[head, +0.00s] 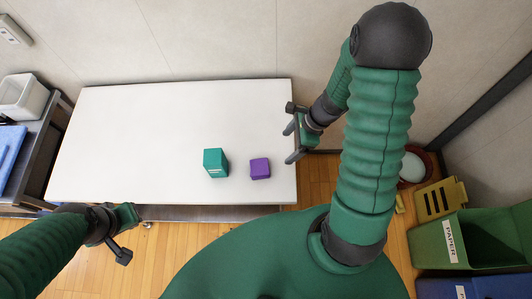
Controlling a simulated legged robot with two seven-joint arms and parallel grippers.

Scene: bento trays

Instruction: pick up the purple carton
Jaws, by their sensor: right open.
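The purple carton (260,169) stands on the white table (170,130), near its right end and front edge. A teal carton (215,162) stands just to its left, with a small gap between them. My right gripper (290,144) is open and empty at the table's right edge, up and to the right of the purple carton and apart from it. My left gripper (130,238) is at the lower left, off the table's front edge and far from both cartons. Whether its jaws are open does not show clearly.
The rest of the tabletop is clear. A grey shelf with a white bin (24,97) and a blue item (10,148) stands at the left. A green bin (480,238) labelled PAPER, a yellow crate (440,200) and a round red-brown container (414,167) stand on the right.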

